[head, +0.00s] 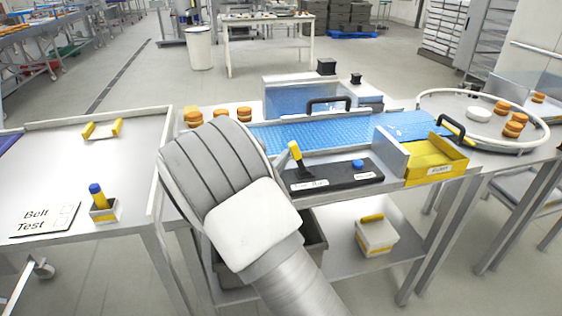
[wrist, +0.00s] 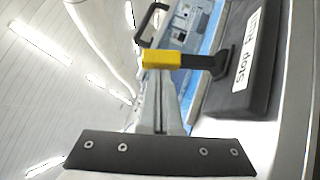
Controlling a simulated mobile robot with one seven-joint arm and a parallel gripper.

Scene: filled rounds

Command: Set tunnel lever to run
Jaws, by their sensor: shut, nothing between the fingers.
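The lever (head: 295,152) has a yellow grip and a dark stem. It rises from a black control panel (head: 340,178) at the front of the tunnel table and leans to the left in the head view. In the wrist view the lever's yellow grip (wrist: 160,59) lies across the tips of my gripper (wrist: 163,78). The fingers are together with nothing between them. I cannot tell whether they touch the grip. In the head view my arm hides the gripper. White labels sit on the panel; one (wrist: 246,48) shows in the wrist view.
A blue button (head: 358,164) is on the panel's right part. A blue belt (head: 325,133) runs behind, with a black-handled cover (head: 328,103). A yellow bin (head: 436,161) stands right of the panel. A blue-topped peg (head: 97,196) stands on the left table.

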